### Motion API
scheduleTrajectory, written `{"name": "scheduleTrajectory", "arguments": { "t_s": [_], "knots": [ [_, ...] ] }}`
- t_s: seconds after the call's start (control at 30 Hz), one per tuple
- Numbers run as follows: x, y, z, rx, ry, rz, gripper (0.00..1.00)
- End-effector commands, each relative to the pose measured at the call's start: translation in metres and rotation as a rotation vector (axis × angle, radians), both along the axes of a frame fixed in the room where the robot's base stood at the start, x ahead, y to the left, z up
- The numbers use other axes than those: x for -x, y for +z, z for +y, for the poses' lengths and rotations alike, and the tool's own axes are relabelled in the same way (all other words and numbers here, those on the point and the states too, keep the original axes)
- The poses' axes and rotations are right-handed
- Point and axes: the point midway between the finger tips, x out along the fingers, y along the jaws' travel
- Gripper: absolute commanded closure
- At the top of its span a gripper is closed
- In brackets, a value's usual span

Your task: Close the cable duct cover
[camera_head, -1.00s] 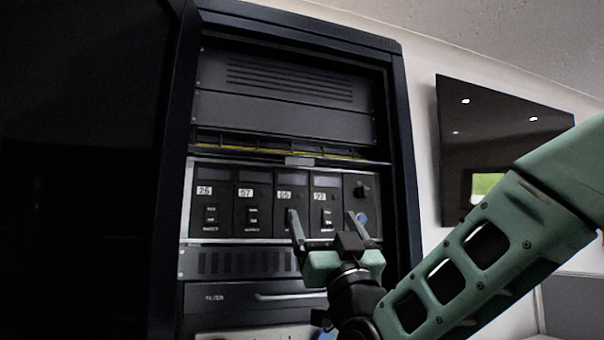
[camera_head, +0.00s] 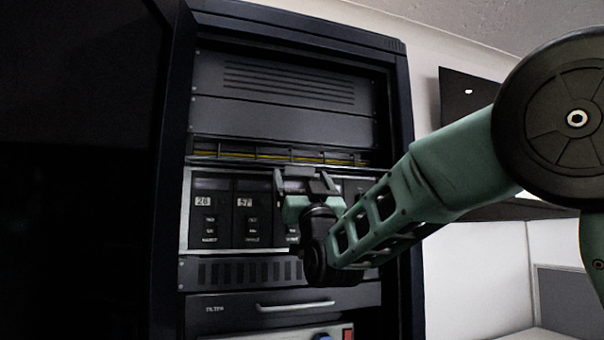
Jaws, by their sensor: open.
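The cable duct (camera_head: 215,147) is a narrow dark slotted strip across the rack, below the vented panel. Yellow cable (camera_head: 240,154) shows along it, so the duct is uncovered at the front. The duct cover (camera_head: 225,162) appears as a thin dark ledge along the duct's lower edge; its middle is partly hidden by my gripper. My gripper (camera_head: 303,180) is open, its fingers just below and in front of the duct's middle. I cannot tell whether it touches the cover.
Below the duct is a row of numbered modules (camera_head: 210,215), partly hidden by my arm. Lower down are a vented strip (camera_head: 240,272) and a drawer with a handle (camera_head: 295,306). The rack's frame (camera_head: 400,150) bounds the right side. A dark wall screen (camera_head: 462,95) hangs beyond.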

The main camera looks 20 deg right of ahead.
Motion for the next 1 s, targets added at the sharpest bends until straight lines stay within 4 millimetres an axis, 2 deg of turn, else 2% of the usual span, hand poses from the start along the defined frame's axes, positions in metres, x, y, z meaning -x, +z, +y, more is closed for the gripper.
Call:
{"name": "scheduleTrajectory", "arguments": {
  "t_s": [0.37, 0.5, 0.53, 0.8, 1.0],
  "knots": [
    [-0.004, 0.004, 0.0, 0.0, 0.0, 0.0, 0.15],
    [-0.004, 0.003, 0.0, 0.0, 0.0, 0.0, 0.53],
    [-0.004, 0.003, 0.0, 0.0, 0.0, 0.0, 0.59],
    [-0.003, 0.006, 0.0, -0.002, 0.001, 0.015, 0.59],
    [0.0, 0.014, -0.001, -0.004, 0.001, 0.09, 0.59]
  ]
}}
